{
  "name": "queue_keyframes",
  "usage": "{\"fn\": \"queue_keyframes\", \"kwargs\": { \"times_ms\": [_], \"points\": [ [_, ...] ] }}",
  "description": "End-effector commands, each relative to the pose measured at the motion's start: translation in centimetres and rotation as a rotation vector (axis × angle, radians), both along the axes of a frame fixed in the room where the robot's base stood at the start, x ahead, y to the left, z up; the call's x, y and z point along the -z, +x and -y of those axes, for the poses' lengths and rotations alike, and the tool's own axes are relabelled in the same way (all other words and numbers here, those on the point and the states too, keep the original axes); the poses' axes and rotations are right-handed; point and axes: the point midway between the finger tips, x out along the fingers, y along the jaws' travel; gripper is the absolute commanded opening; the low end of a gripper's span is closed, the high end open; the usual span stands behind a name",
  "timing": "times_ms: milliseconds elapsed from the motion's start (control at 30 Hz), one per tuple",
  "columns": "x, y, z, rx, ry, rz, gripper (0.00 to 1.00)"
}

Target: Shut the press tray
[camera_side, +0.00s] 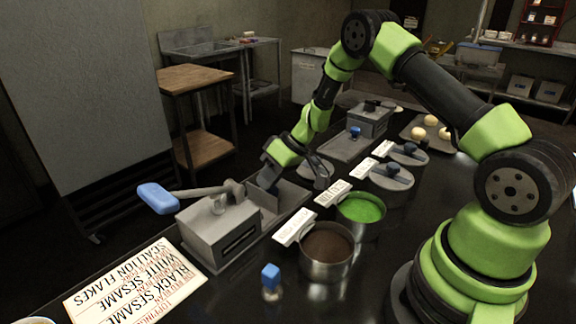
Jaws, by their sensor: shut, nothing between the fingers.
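The press is a grey box (218,232) with a lever ending in a blue handle (157,198), at the lower left of the side view. Its grey tray (285,197) extends out of the box toward the back right, so it looks pulled out. My gripper (270,182) points down at the tray, at or just above it. Its fingers are shut with nothing between them. I cannot tell whether they touch the tray, and the fingertips are partly hidden.
A pot of dark filling (327,251) and a pot of green flakes (361,211) stand right of the press. A small blue-capped bottle (271,283) and a label sheet (135,290) are in front.

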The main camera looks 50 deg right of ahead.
Motion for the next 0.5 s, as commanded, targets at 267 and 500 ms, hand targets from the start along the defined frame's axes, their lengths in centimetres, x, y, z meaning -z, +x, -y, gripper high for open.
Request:
{"fn": "queue_keyframes", "kwargs": {
  "times_ms": [267, 500],
  "points": [
    [0.01, -0.08, -1.74, 0.001, -0.001, -0.001, 0.00],
    [0.02, -0.08, -1.65, 0.001, -0.001, -0.001, 0.00]
  ]
}}
